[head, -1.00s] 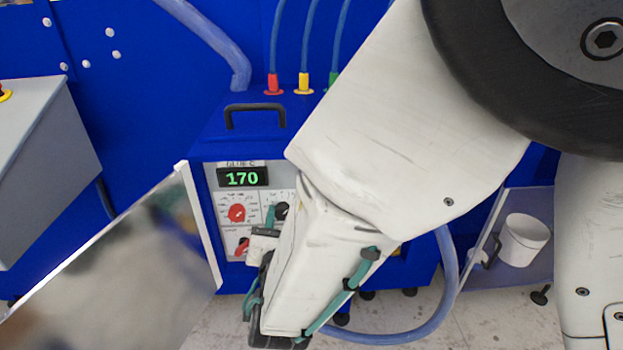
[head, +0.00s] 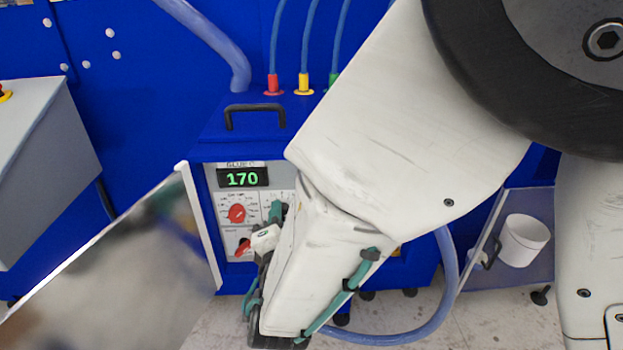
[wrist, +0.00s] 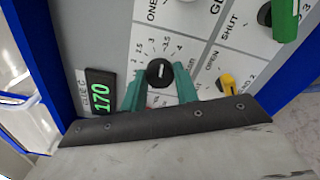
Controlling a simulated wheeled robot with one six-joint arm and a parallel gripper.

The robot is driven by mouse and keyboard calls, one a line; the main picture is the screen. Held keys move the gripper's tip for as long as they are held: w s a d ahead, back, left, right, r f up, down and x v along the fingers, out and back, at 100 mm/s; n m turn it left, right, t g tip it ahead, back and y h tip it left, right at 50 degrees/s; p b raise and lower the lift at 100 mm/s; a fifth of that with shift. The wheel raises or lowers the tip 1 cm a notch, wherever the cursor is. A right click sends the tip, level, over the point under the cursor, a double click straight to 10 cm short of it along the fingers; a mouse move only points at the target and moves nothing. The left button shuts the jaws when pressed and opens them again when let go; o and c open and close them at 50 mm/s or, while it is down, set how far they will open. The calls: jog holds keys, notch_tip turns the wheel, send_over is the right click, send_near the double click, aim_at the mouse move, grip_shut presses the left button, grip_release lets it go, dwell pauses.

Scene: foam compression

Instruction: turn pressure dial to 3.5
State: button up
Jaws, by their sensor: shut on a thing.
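The black pressure dial (wrist: 160,73) sits on the grey control panel (wrist: 110,45), with a printed scale around it in the wrist view. It has a short white mark; which number it points at I cannot tell. My gripper (wrist: 159,84) is shut on the dial, one teal finger on each side. In the head view my gripper (head: 279,211) is at the panel's right part and hides most of the dial. The scale's 3.5 mark is beside the dial in the wrist view.
A green display (head: 243,178) reads 170. A red dial (head: 237,213) and a lower red knob (head: 242,246) are left of my gripper. A yellow knob (wrist: 228,82) and a green handle (wrist: 285,20) are nearby. An open door panel (head: 120,260) stands at the left.

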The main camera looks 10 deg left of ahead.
jog(key=shift+m, duration=0.6)
jog(key=o, duration=1)
jog(key=shift+s, duration=0.1)
jog(key=v, duration=0.7)
jog(key=shift+s+d, duration=0.15)
jog(key=shift+s, duration=0.15)
